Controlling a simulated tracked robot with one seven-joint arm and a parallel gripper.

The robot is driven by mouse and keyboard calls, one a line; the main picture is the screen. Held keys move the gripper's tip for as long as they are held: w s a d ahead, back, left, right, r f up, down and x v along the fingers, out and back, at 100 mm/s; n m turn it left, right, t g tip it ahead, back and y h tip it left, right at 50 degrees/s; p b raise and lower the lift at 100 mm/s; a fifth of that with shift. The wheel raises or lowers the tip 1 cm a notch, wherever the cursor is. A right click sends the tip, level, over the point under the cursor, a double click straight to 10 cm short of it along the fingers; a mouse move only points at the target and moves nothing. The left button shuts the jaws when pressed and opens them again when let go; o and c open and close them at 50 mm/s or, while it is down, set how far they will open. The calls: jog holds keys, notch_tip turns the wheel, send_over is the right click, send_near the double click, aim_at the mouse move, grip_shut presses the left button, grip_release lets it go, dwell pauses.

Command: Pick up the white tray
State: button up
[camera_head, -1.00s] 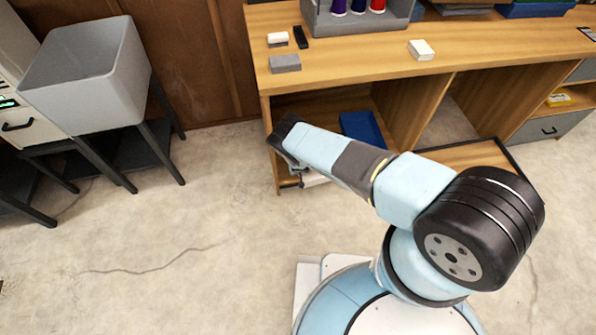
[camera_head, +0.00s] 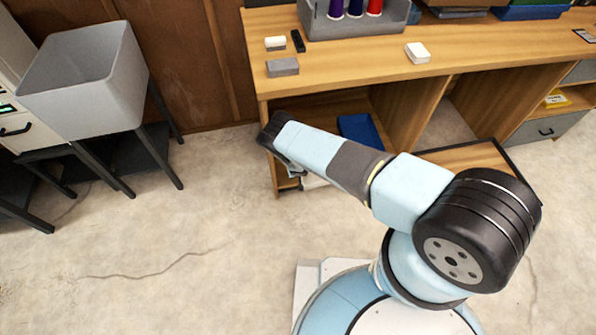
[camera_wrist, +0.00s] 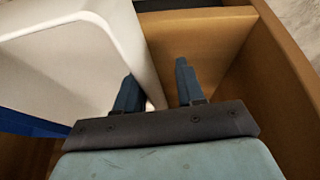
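The white tray (camera_wrist: 75,60) fills the left of the wrist view, its smooth rim and side wall running down toward my fingers. In the head view only a small white piece of it (camera_head: 313,182) shows beside my arm, low in the open left bay of the bench. My gripper (camera_wrist: 155,69) is open. The tray's side wall lies in the gap between the two fingers, with the left finger over the tray side and the right finger outside it. Whether either finger touches the wall is unclear. In the head view my arm hides most of the gripper.
A blue tray (camera_head: 359,131) lies in the same bay. Wooden bench panels (camera_wrist: 285,90) stand close at the right in the wrist view. The bench top (camera_head: 350,65) holds small boxes and a grey spool holder (camera_head: 352,22). A grey bin (camera_head: 85,75) stands left; the floor between is clear.

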jog(key=v, duration=1.1)
jog(key=shift+r, duration=0.2)
jog(key=shift+s, duration=0.1)
jog(key=shift+c, duration=0.3)
